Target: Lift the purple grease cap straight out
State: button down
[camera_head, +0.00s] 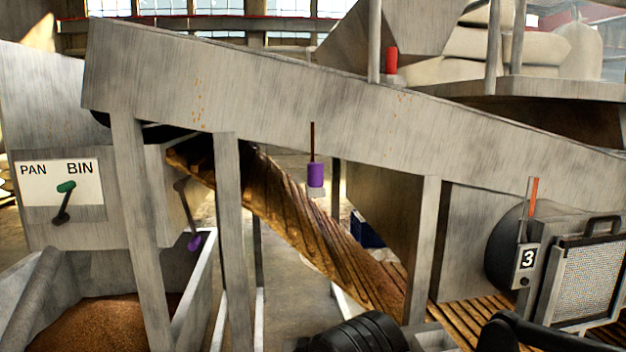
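The purple grease cap (316,175) is a small upright cylinder seated on a pale grey block (316,191), just below the lower edge of the sloping grey conveyor side. A thin dark rod (312,140) stands directly above or behind it; I cannot tell whether they touch. The cap's underside is hidden by its seat. My gripper cannot be made out in this view, and nothing is seen touching the cap.
A red cylinder (391,60) stands above the conveyor side (270,95). A purple-tipped lever (194,241) hangs left, near the PAN/BIN panel (60,183). Grey posts (231,230) (424,240) flank the cap. Black ribbed machinery (360,335) lies below; a slatted brown chute (310,235) runs behind.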

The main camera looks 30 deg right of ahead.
jog(key=c, duration=2.5)
grip_release()
jog(key=o, duration=1.3)
